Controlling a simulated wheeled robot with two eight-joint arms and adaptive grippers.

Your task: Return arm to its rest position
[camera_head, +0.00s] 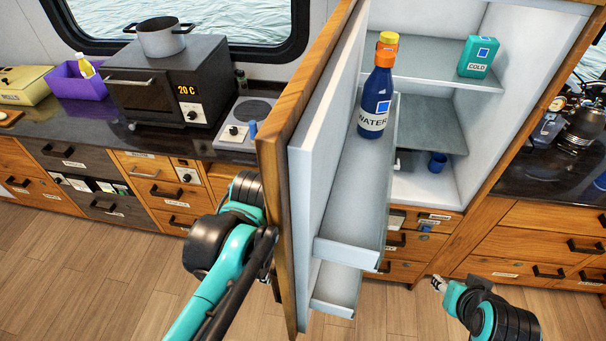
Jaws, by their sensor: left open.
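My left arm comes in from the bottom, left of the open wooden cabinet door (297,95). My left gripper (268,258) is open, close against the outer face of this door. Its fingertips are partly hidden, and I cannot tell whether they touch the door or a handle. My right arm is at the lower right, with its gripper (438,284) low in front of the drawers. It is too small to tell whether its fingers are open or shut.
The door's inner shelf (350,215) carries a blue water bottle (375,95). The cabinet holds a teal COLD box (478,57) and a blue cup (437,162). An oven (165,85) with a pot (160,38) stands on the left counter. Floor at left (80,270) is clear.

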